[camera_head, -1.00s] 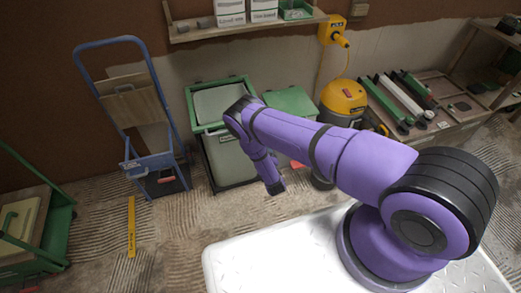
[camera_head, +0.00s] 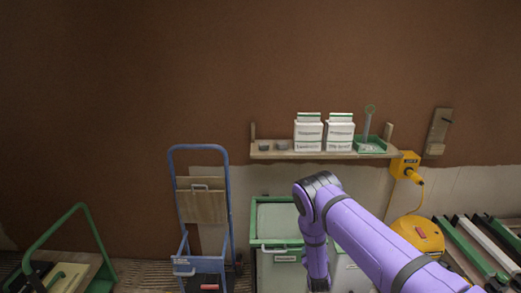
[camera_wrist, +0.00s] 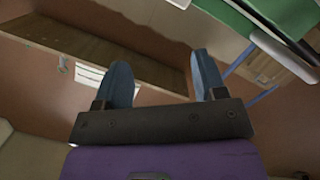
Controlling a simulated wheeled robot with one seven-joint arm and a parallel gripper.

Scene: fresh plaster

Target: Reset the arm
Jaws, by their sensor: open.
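My purple arm (camera_head: 365,240) rises from the lower right in the head view, bends at a black joint, and its last links hang down in front of a bin. The fingertips are not clear at the bottom edge there. In the wrist view my gripper (camera_wrist: 163,72) has its two blue-grey fingers wide apart, with nothing between them. A brown surface and a wooden panel lie beyond the fingers.
A green-rimmed bin (camera_head: 276,266) is behind the arm. A blue hand truck (camera_head: 229,205) stands to its left. A wall shelf (camera_head: 320,154) with white boxes is above. A yellow machine (camera_head: 420,235) stands at right. A green-framed cart (camera_head: 88,225) is at lower left.

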